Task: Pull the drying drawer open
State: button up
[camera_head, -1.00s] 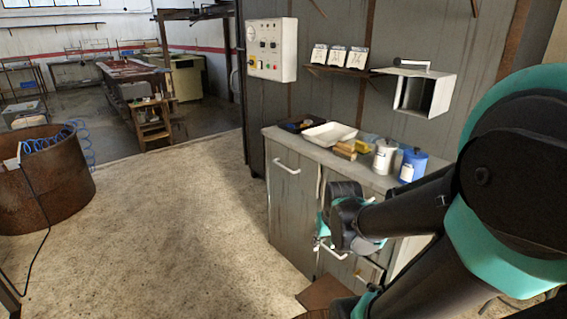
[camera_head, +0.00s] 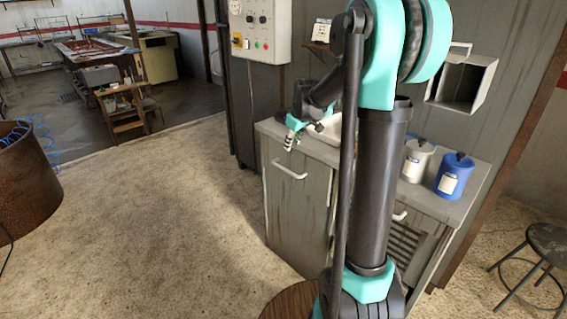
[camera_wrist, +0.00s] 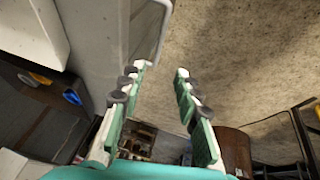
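A grey bench cabinet (camera_head: 291,210) has a left panel with a pale bar handle (camera_head: 290,170). To its right, partly behind my arm, a slatted drawer front (camera_head: 408,243) has a pale handle (camera_head: 400,215) above it and looks shut. I cannot tell for sure which front is the drying drawer. My gripper (camera_head: 290,139) hangs by the front left edge of the countertop, above the left panel's handle. In the wrist view my gripper (camera_wrist: 160,70) is open with nothing between its fingers. A pale bar handle (camera_wrist: 163,30) shows beyond the fingertips, apart from them.
A white canister (camera_head: 417,162) and a blue canister (camera_head: 453,176) stand on the countertop. An open box (camera_head: 464,85) and a control panel (camera_head: 260,28) hang on the wall. A stool (camera_head: 545,245) stands at right.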

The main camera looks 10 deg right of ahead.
aim_at(285, 169)
jog(key=x, duration=1.7)
jog(key=shift+f, duration=0.1)
grip_shut()
